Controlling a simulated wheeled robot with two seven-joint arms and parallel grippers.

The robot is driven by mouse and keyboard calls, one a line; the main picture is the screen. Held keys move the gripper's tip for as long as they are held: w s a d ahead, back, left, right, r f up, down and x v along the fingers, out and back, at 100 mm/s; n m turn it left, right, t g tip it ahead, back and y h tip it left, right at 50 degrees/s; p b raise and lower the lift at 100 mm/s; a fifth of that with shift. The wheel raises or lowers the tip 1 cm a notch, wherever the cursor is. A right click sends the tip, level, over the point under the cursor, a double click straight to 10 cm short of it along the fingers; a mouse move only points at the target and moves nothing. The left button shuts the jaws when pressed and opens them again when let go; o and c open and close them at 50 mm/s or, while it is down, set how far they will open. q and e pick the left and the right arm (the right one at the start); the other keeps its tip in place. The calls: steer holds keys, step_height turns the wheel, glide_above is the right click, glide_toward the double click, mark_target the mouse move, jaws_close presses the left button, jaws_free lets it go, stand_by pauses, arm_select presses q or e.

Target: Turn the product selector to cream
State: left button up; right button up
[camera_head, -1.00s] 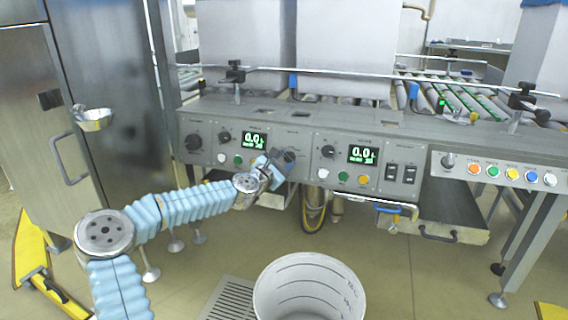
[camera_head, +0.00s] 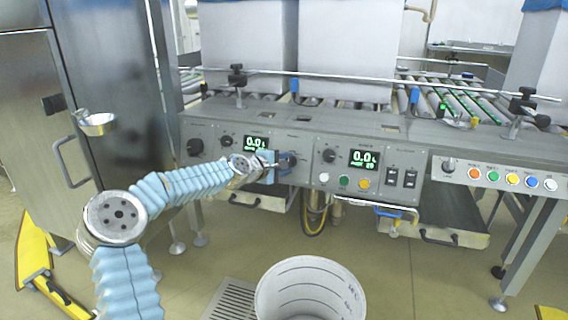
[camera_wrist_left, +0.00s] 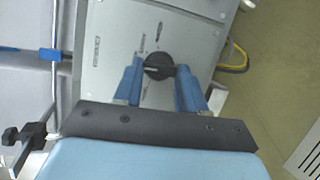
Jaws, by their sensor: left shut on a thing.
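The product selector (camera_wrist_left: 158,66) is a round black knob on a grey panel with small printed labels around it, too blurred to read. In the wrist view, my left gripper (camera_wrist_left: 160,72) has its two blue fingers on either side of the knob, shut on it. In the head view my left gripper (camera_head: 278,162) is at the front panel (camera_head: 308,150), just right of the left display (camera_head: 256,143), and mostly covers the selector (camera_head: 289,159). My right gripper is not in view.
Another display (camera_head: 363,158) with green digits and a black knob (camera_head: 329,156) sit to the right. Coloured buttons (camera_head: 513,180) line the far-right panel. A white bucket (camera_head: 310,290) stands on the floor below. A grey cabinet (camera_head: 100,100) stands at the left.

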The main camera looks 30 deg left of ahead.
arm_select(q)
steer(key=shift+m, duration=0.5)
steer(key=shift+d, duration=0.1)
steer(key=o, duration=1.1)
steer(key=shift+c, duration=0.2)
steer(key=v, duration=1.3)
steer(key=shift+s+r+p, duration=0.25)
steer(key=shift+s+p, duration=0.05)
steer(key=shift+p, duration=0.05)
